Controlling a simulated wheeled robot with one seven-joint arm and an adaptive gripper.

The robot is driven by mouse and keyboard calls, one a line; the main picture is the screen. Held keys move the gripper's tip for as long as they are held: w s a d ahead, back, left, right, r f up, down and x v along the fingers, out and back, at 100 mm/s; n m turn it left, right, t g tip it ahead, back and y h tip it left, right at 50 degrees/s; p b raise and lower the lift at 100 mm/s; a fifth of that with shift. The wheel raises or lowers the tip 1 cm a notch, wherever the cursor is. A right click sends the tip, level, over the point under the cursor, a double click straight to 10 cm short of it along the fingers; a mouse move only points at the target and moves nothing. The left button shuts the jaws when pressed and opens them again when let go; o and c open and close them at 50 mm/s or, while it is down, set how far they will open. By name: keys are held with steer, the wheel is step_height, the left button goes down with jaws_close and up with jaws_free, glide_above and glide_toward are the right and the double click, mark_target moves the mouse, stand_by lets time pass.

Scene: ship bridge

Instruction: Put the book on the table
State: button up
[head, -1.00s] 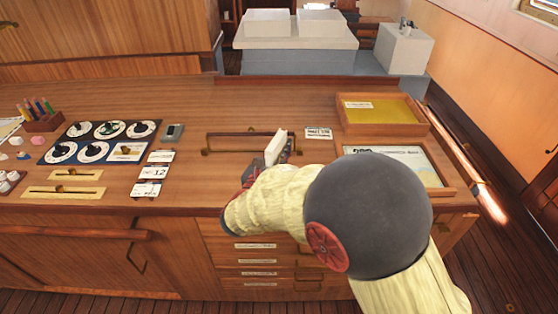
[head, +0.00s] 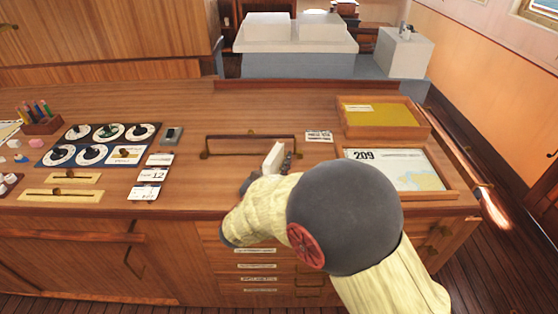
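A pale, block-like thing, which I take to be the book (head: 273,158), stands on edge and slightly tilted at the front middle of the wooden table (head: 330,100). My gripper (head: 286,161) is at the book, with dark finger parts showing against its right side. It appears shut on the book, but my arm hides most of the gripper and the book's lower part. I cannot tell whether the book touches the tabletop.
A rail-like handle (head: 250,138) lies behind the book. Dial panels (head: 95,145) and small cards (head: 148,175) are to the left. A yellow-lined tray (head: 385,117) and framed chart (head: 410,168) are to the right. The back middle is clear.

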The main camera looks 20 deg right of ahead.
steer(key=shift+o, duration=0.5)
steer(key=shift+r, duration=0.2)
steer(key=p+v, duration=0.3)
steer(key=v, duration=0.9)
steer(key=shift+p, duration=0.4)
